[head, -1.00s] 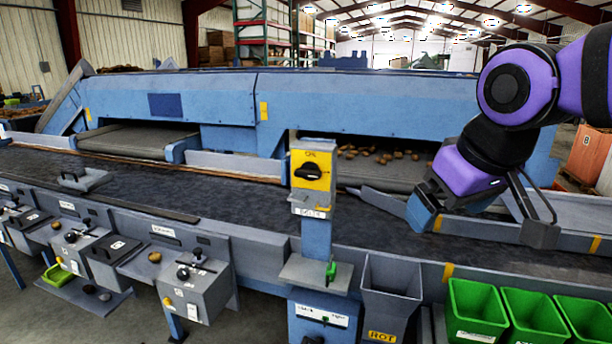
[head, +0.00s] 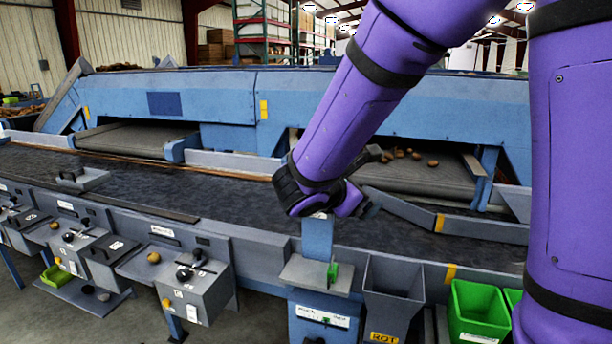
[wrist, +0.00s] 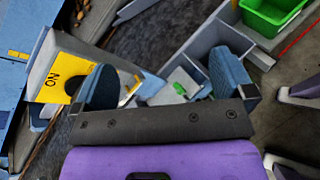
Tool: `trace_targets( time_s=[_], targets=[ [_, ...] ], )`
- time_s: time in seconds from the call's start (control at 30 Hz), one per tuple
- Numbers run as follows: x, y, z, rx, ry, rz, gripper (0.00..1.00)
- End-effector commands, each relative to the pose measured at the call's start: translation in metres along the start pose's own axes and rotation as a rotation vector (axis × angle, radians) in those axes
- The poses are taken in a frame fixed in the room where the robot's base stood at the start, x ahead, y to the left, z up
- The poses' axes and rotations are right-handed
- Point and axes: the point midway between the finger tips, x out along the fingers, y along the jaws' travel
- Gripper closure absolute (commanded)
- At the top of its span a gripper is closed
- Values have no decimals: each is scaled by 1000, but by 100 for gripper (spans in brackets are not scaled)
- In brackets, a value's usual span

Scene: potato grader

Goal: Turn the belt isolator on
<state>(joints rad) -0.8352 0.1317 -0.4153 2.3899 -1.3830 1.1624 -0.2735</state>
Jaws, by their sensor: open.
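The belt isolator has a yellow face (wrist: 62,84) with black lettering on a grey box, at the left of the wrist view. The lettering looks upside down there. My gripper (wrist: 165,68) is open, with two blue fingers spread wide. The left finger overlaps the yellow face and covers most of the black knob, so I cannot tell the knob's setting or whether the finger touches it. In the head view my arm hides the isolator's face and most of my gripper. Only the blue post (head: 317,240) below it shows clearly.
A grey shelf (head: 300,271) with a green item (head: 333,272) juts out below the isolator. A grey ROT bin (head: 388,300) and green bins (head: 476,312) stand to the right. The dark belt (head: 220,207) runs behind. Grey control boxes (head: 200,290) line the left front.

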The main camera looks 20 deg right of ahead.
Motion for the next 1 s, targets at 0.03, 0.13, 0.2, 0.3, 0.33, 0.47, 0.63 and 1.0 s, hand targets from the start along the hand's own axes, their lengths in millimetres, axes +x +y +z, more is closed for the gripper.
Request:
trace_targets(
  time_s=[0.03,0.13,0.2,0.3,0.33,0.47,0.63,1.0],
  targets=[
    [-7,14,-14,-83,-41,70,0],
    [-20,40,-37,-228,-122,207,0],
    [-32,55,-52,-313,-175,295,0],
    [-46,71,-69,-404,-233,394,0],
    [-49,74,-73,-424,-247,415,0],
    [-59,83,-84,-476,-283,475,0],
    [-52,90,-83,-485,-291,485,0],
    [1,121,-74,-484,-290,483,0]
  ],
)
